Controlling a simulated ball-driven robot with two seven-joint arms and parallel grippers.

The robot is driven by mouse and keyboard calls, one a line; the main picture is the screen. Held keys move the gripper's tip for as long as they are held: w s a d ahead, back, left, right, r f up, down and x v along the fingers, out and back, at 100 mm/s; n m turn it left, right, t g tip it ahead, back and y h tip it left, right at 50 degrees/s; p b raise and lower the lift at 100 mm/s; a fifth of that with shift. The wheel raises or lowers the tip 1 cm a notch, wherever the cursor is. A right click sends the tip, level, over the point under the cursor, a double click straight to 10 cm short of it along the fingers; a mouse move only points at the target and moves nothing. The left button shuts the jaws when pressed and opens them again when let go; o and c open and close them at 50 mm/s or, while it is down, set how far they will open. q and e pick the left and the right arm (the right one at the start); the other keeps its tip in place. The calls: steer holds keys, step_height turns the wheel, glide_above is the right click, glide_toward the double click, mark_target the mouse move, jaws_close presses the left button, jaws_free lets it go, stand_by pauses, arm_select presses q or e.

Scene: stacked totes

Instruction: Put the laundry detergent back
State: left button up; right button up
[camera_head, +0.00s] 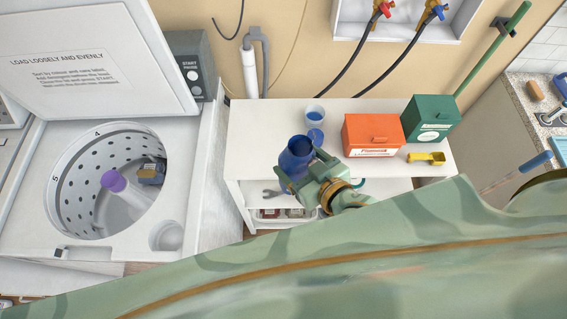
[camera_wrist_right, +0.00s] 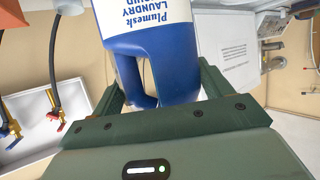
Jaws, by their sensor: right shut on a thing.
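The laundry detergent is a blue bottle (camera_head: 291,164) with an open, uncapped-looking neck, at the front left part of the white shelf unit in the head view. My right gripper (camera_head: 308,174) is shut on it from the right and front. In the right wrist view the bottle (camera_wrist_right: 180,68) shows its white label and blue handle between the fingers of the gripper (camera_wrist_right: 160,88). I cannot tell whether its base touches anything. My left gripper is not in view.
The open washer (camera_head: 190,215) is at left.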

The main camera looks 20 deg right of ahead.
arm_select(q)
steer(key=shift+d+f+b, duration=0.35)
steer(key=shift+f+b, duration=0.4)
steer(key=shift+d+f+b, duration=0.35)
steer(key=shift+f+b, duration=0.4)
arm_select(e)
steer(key=w+f, duration=1.2)
steer(key=w, duration=0.1)
steer(key=shift+w+d+f, duration=0.15)
steer(key=shift+w+f, duration=0.1)
steer(key=shift+w, duration=0.1)
steer(key=shift+f, duration=0.15)
steer(key=o, duration=1.8)
steer(key=shift+s, duration=0.1)
steer(key=shift+o, duration=0.2)
